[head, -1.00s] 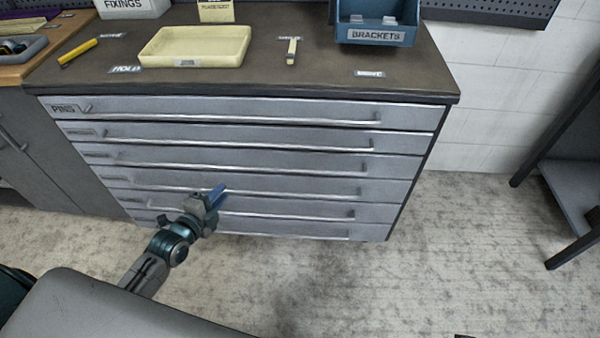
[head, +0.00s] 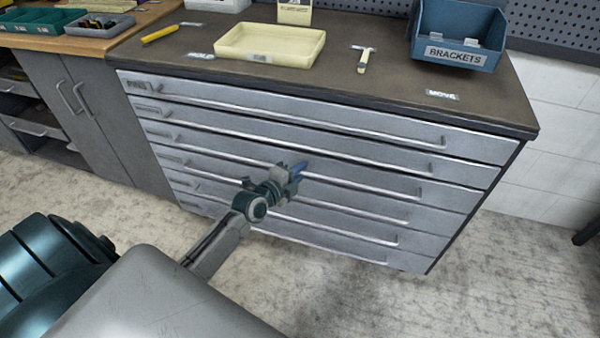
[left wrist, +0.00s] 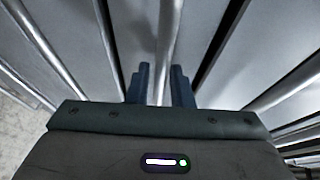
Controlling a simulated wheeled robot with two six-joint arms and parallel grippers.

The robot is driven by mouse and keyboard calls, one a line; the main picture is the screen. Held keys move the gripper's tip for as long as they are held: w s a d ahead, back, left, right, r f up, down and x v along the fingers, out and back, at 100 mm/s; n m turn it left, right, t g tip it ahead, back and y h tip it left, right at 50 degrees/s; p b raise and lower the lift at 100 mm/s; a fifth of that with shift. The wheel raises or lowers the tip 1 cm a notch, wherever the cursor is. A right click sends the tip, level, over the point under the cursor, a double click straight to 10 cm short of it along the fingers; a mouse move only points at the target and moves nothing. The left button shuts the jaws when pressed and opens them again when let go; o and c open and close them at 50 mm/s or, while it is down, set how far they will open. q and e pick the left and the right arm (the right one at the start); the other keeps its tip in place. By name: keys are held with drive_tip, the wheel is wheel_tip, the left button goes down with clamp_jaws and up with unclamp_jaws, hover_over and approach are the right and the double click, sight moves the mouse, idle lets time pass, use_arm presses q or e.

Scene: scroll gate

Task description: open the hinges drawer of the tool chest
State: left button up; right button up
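The grey tool chest (head: 480,178) has a stack of wide drawers with long bar handles. All the drawers look closed. The top drawer label (head: 137,84) reads PINS. The lower labels are too small to read, so I cannot tell which is the hinges drawer. My left gripper (head: 298,170), with blue fingers, is at the middle drawers, near the third and fourth handles. In the left wrist view its fingers (left wrist: 161,82) stand apart with a handle bar (left wrist: 172,35) running between them. A gap shows beside the bar. My right gripper is out of view.
On the chest top are a cream tray (head: 270,46), a yellow-handled tool (head: 160,34), a hammer (head: 364,60) and a blue BRACKETS bin (head: 457,52). A wooden-topped bench (head: 80,42) adjoins at left. The floor (head: 480,300) before the chest is clear.

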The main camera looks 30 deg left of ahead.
use_arm(q)
clamp_jaws()
